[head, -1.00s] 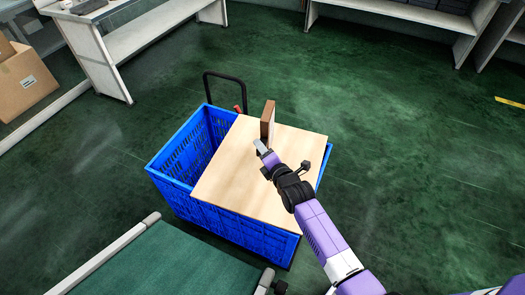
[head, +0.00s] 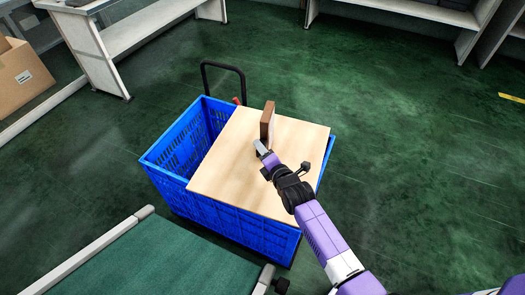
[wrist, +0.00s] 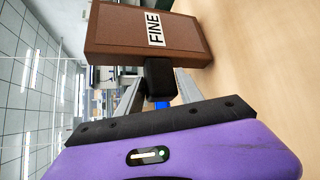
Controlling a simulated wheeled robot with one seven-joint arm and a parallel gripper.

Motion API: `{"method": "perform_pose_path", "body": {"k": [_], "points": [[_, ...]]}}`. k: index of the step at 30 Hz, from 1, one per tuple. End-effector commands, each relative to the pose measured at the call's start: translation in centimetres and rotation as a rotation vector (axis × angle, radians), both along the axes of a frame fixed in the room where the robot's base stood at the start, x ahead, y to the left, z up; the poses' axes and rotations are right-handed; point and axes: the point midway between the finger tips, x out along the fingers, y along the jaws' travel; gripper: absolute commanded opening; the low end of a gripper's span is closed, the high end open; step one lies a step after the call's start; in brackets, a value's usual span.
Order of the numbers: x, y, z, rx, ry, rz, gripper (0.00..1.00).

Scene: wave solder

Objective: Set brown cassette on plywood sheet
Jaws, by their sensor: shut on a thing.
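The brown cassette (head: 267,122) stands on edge at the far part of the plywood sheet (head: 225,170). In the wrist view the cassette (wrist: 120,32) carries a white label reading FINE, and the pale plywood (wrist: 270,60) fills the right side. My gripper (head: 262,149) is shut on the near end of the cassette; it also shows in the wrist view (wrist: 160,80). The cassette's lower edge is at or very near the plywood; I cannot tell whether it touches. The sheet lies across the top of a blue crate (head: 230,225).
The crate's left part is uncovered. A black trolley handle (head: 224,66) rises behind it. A green-topped conveyor (head: 165,262) is in front at the lower left. White benches (head: 150,35) stand at the back. The plywood left of the cassette is clear.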

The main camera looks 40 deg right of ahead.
Motion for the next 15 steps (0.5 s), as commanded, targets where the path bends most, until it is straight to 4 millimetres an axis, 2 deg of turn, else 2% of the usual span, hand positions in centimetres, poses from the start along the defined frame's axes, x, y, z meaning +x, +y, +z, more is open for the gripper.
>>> {"method": "perform_pose_path", "body": {"k": [15], "points": [[0.03, 0.01, -0.49, 0.0, -0.001, 0.0, 0.0]]}}
